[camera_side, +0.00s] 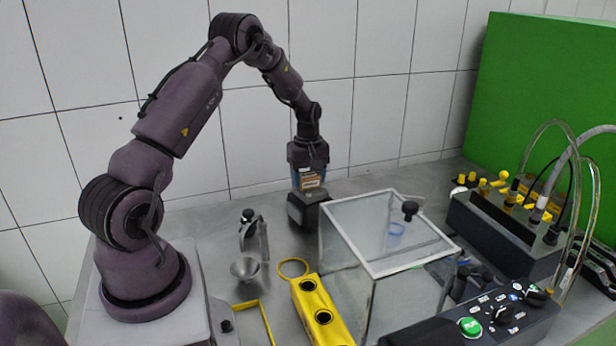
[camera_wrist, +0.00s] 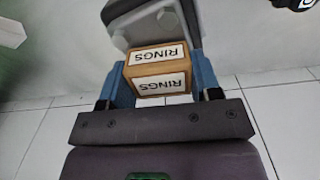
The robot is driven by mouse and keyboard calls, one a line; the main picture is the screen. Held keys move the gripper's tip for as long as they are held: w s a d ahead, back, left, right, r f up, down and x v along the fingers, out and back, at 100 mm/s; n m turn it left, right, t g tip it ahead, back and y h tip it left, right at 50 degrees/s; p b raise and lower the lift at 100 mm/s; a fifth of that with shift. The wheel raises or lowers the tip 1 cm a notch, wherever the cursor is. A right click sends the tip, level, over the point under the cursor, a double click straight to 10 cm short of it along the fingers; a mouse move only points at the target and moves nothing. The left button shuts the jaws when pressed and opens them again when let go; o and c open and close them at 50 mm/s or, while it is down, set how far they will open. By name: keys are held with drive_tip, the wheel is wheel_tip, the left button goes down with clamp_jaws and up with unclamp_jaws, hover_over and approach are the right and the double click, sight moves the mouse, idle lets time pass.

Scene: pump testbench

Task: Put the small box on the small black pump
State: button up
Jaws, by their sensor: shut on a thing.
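The small box (camera_wrist: 158,70) is brown cardboard with white labels reading "RINGS". It sits between the two blue fingers of my gripper (camera_wrist: 160,82), which is shut on it. In the side view the box (camera_side: 311,181) is held low under my gripper (camera_side: 309,176). The small black pump (camera_side: 306,209) stands directly below the box at the back of the table, left of the glass case. In the wrist view a dark body with a grey top (camera_wrist: 150,25), apparently the pump, lies just beyond the box. I cannot tell whether box and pump touch.
A clear-walled case (camera_side: 365,222) with a black knob stands just right of the pump. A metal funnel (camera_side: 245,269) with a stand, a yellow ring (camera_side: 293,268) and a yellow block (camera_side: 322,315) are in front. A control panel (camera_side: 490,318) is at front right. The tiled wall is close behind.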

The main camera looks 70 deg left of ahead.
drive_tip(key=shift+f, duration=0.15)
drive_tip(key=o, duration=0.9)
